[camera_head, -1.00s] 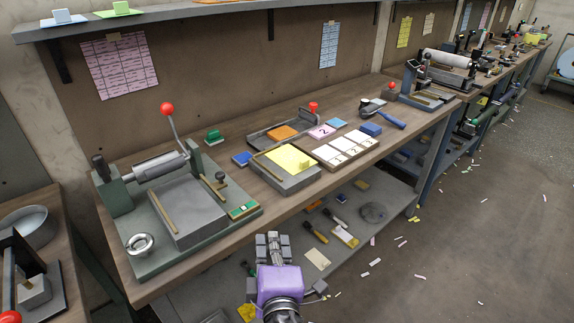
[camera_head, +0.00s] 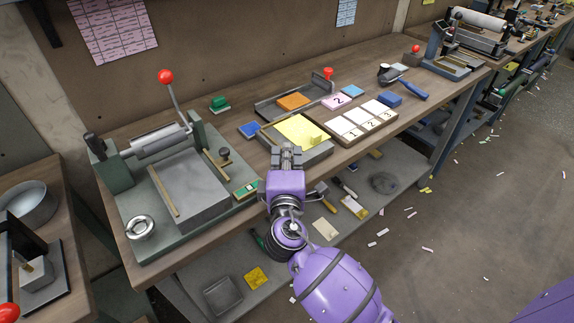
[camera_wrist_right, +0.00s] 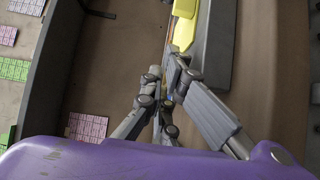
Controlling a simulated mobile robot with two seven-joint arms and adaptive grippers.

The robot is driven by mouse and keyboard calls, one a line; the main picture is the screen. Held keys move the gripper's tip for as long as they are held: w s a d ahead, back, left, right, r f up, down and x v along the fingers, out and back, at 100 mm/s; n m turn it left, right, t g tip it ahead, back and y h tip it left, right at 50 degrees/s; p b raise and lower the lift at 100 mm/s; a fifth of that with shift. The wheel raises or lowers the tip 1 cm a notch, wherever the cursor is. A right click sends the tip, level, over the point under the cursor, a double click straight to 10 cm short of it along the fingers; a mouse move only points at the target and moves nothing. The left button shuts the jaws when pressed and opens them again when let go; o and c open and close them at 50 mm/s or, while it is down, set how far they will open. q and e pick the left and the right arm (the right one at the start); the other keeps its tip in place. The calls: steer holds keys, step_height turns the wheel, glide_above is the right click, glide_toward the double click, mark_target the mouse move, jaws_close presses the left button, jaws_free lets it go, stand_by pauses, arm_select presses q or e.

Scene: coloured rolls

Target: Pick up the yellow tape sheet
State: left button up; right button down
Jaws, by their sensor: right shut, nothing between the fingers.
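The yellow tape sheet (camera_head: 299,129) lies on the grey tray (camera_head: 308,157) in the middle of the workbench, with a small raised yellow piece at its right side. My purple-bodied right gripper (camera_head: 287,150) is at the front left edge of that tray, close to the sheet. Its fingers are shut and empty. In the right wrist view the gripper (camera_wrist_right: 165,88) points toward a yellow strip (camera_wrist_right: 185,30) beside a grey wall. Whether the fingers touch the tray cannot be told. My left gripper is not in view.
A green press (camera_head: 155,170) with a red-knobbed lever stands left of the tray. A holder with numbered white cards (camera_head: 361,121) lies to the right, and an orange sheet (camera_head: 293,101) behind. A lower shelf (camera_head: 330,205) holds brushes and scraps.

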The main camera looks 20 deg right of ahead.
mark_target(303, 148)
steer(key=w+d, duration=0.1)
steer(key=d, duration=0.2)
steer(key=shift+w+p, duration=0.35)
steer(key=shift+w+d, duration=0.1)
steer(key=shift+d, duration=0.15)
steer(key=shift+w+d, duration=0.1)
steer(key=shift+d, duration=0.05)
steer(key=shift+w+d, duration=0.4)
steer(key=shift+d, duration=0.35)
steer(key=shift+a+f, duration=0.1)
